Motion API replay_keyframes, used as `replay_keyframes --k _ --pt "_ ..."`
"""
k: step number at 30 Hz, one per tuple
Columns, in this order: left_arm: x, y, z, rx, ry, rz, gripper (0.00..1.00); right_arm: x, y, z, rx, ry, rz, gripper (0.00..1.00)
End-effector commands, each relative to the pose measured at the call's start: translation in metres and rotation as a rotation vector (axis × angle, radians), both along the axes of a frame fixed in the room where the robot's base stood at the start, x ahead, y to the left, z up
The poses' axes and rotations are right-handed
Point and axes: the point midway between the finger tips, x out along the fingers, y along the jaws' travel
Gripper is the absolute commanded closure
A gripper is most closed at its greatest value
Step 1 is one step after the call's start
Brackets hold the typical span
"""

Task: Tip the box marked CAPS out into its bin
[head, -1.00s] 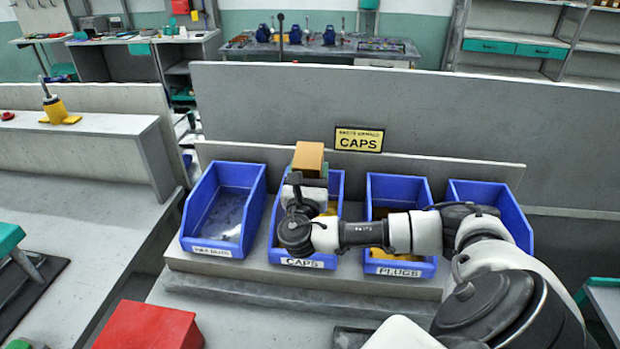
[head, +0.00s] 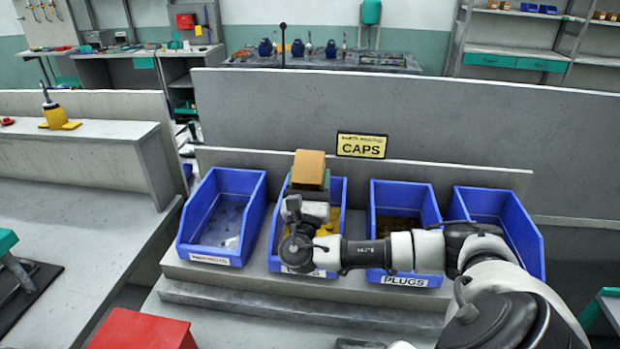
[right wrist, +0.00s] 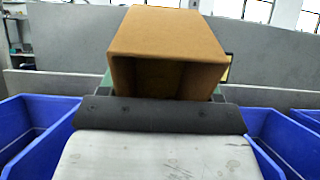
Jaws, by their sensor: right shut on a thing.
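A brown cardboard box (head: 309,168) is held over the blue bin marked CAPS (head: 275,240), the second from the left. My right gripper (head: 308,188) is shut on the box. In the right wrist view the box (right wrist: 170,40) is tilted, with a dark open side toward the camera; its contents cannot be made out. No marking on the box is readable. Yellow pieces show inside the CAPS bin, beside my arm. My right arm hides part of that bin and its label. My left gripper is not in view.
Blue bins stand on both sides: one at the left (head: 257,213), one marked PLUGS (head: 433,213), and one at the far right (head: 535,240). A low grey panel and a yellow CAPS sign (head: 361,145) stand behind. A red box (head: 140,330) is at front left.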

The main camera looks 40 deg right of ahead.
Motion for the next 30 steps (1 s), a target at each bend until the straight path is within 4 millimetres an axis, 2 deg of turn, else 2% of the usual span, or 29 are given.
replay_keyframes --k 14,30 --pt "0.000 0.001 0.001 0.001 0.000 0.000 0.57 0.000 0.000 0.001 0.000 0.000 0.000 0.59" --pt "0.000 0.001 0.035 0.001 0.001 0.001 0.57 0.000 0.000 0.042 0.001 0.001 0.000 0.59"
